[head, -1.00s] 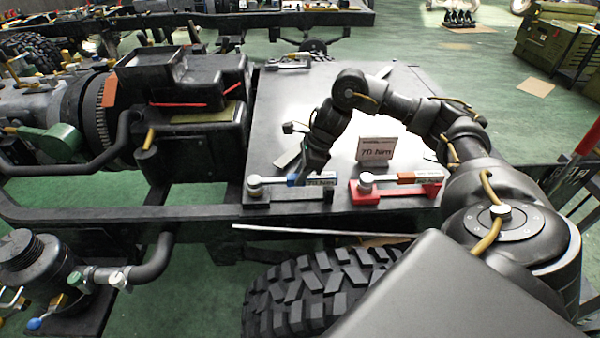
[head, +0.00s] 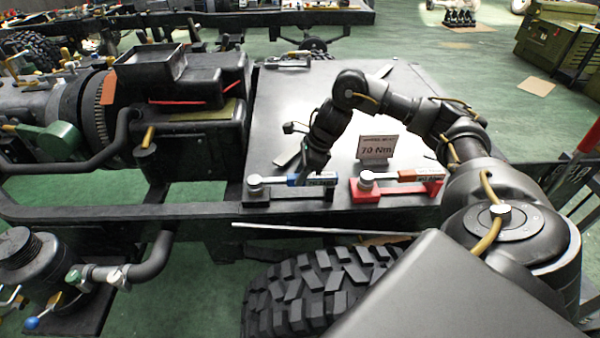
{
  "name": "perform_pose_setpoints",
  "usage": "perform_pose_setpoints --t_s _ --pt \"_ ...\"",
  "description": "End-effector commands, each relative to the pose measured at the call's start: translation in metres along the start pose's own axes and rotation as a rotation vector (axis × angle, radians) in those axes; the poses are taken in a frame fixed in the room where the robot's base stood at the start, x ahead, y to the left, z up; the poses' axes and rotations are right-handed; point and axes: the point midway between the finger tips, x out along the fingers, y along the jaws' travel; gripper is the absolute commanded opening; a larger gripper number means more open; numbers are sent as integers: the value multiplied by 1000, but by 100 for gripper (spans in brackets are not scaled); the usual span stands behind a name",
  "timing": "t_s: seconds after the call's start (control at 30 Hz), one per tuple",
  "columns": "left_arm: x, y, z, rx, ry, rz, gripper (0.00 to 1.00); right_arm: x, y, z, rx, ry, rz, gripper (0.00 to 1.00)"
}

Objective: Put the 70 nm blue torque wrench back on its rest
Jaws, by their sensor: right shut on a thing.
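The blue torque wrench (head: 297,181) lies lengthwise just above a dark rest (head: 291,194) near the front edge of the metal plate. Its round silver head (head: 255,181) is at the left end. My right gripper (head: 310,172) reaches down from above and is shut on the wrench's handle; the fingertips are partly hidden. I cannot tell whether the handle touches the rest's right post. A sign reading 70 Nm (head: 376,149) stands behind, to the right. My left gripper is not in view.
A red rest (head: 366,196) holding an orange-banded wrench (head: 407,175) stands close to the right. Another wrench on a rest (head: 290,61) is at the plate's far edge. An engine block (head: 192,125) stands left.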

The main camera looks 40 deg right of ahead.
Motion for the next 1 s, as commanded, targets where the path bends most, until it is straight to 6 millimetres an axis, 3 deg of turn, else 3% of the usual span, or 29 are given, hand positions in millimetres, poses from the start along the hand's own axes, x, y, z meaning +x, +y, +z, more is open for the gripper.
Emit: perform_pose_setpoints --t_s 0.17,0.2,0.4,0.73,1.0 --pt "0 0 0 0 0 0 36 -1 0 1 0 -3 -2 0" --pt "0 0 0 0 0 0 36 -1 0 1 0 -3 -2 26" --pt "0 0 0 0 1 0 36 -1 0 1 0 -2 -1 51" --pt "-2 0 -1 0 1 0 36 -2 0 1 0 1 1 51" --pt "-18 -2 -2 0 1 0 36 -22 0 10 0 -1 -1 51"
